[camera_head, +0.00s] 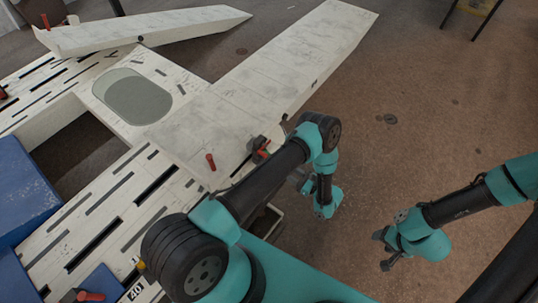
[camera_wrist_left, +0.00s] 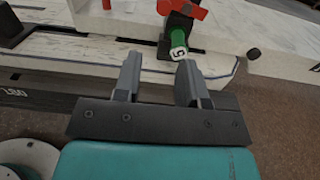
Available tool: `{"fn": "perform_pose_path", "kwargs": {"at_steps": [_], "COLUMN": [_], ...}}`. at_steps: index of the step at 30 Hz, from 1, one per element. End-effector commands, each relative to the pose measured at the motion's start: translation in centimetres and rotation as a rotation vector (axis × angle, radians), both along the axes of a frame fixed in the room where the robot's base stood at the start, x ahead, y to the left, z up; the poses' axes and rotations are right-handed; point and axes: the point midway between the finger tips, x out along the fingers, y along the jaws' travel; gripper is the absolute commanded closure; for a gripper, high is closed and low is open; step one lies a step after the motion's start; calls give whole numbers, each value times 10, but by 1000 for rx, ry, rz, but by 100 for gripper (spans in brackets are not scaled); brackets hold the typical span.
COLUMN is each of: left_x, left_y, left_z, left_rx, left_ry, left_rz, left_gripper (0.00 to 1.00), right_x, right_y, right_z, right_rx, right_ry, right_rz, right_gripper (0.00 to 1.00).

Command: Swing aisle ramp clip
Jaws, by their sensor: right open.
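A clip with a red handle (camera_head: 263,149) and dark body sits at the edge of the white ramp (camera_head: 290,62). In the left wrist view its red handle (camera_wrist_left: 184,9) is cut by the top edge, with a green block (camera_wrist_left: 179,46) bearing a white mark below. My left gripper (camera_wrist_left: 160,68) is open, its two fingers apart and empty, just short of the green block. In the head view my left arm partly hides it. My right gripper (camera_head: 382,251) is open and empty over the brown floor, well right of the bench.
The slotted white bench (camera_head: 95,215) has a rectangular opening and an oval grey panel (camera_head: 132,96). Another red handle (camera_head: 211,161) stands on the ramp's near end. A second ramp (camera_head: 150,27) lies at the back left. Blue blocks (camera_head: 25,190) are at left. The right floor is mostly clear.

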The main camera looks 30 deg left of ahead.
Motion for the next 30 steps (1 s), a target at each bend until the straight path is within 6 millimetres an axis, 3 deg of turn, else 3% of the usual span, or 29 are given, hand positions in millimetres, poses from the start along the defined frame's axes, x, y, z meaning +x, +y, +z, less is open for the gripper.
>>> {"fn": "perform_pose_path", "kwargs": {"at_steps": [16,30], "left_x": [3,12], "left_y": [3,64], "left_z": [1,1], "left_rx": [16,16], "left_ry": [-8,-8], "left_rz": [-17,-14], "left_gripper": [62,62], "right_x": [0,0], "right_y": [0,0], "right_z": [0,0], "right_rx": [0,0], "right_ry": [0,0], "right_rz": [0,0], "right_gripper": [47,47]}}
